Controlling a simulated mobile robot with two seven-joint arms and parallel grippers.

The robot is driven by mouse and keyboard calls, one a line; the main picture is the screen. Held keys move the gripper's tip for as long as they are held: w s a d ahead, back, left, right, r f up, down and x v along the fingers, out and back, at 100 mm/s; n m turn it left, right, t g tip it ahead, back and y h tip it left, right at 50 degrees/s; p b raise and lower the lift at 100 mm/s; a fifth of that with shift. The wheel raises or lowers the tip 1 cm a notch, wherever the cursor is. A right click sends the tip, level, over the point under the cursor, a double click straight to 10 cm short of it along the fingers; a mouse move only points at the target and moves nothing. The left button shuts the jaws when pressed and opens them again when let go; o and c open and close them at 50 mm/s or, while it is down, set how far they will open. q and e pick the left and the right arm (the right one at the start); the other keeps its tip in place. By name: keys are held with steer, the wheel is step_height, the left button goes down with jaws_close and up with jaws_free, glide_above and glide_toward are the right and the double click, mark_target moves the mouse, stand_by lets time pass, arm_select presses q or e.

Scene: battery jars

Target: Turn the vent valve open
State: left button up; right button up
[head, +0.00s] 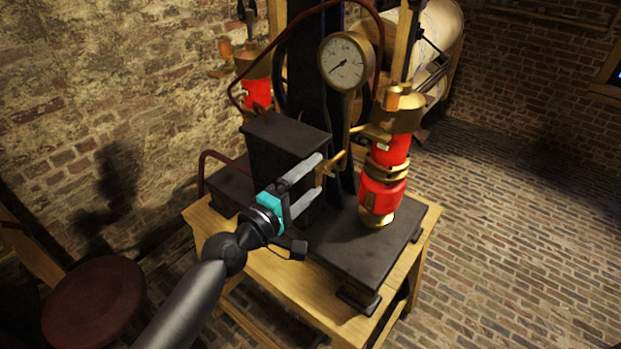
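A brass valve fitting (327,174), which looks like the vent valve, sits on the front of the apparatus between the black box and the red cylinder. A thin brass stem runs from it up and to the right. My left gripper (319,175) reaches in from the lower left. Its two grey fingers are apart, one above the other, with their tips at the left side of the brass fitting. I cannot tell whether they touch it. The fingers partly hide the fitting, so the handle's angle is unclear. My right gripper is not in view.
A round dial gauge (345,61) is above the fitting. A red and brass cylinder (385,185) stands close to its right, and a black box (284,150) to its left. A wooden table (272,287) carries these. A round red stool (93,303) is at lower left.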

arm_select(q)
steer(key=shift+o, duration=0.4)
steer(key=b+v, duration=0.3)
steer(key=v, duration=1.2)
steer(key=shift+s+r, duration=0.1)
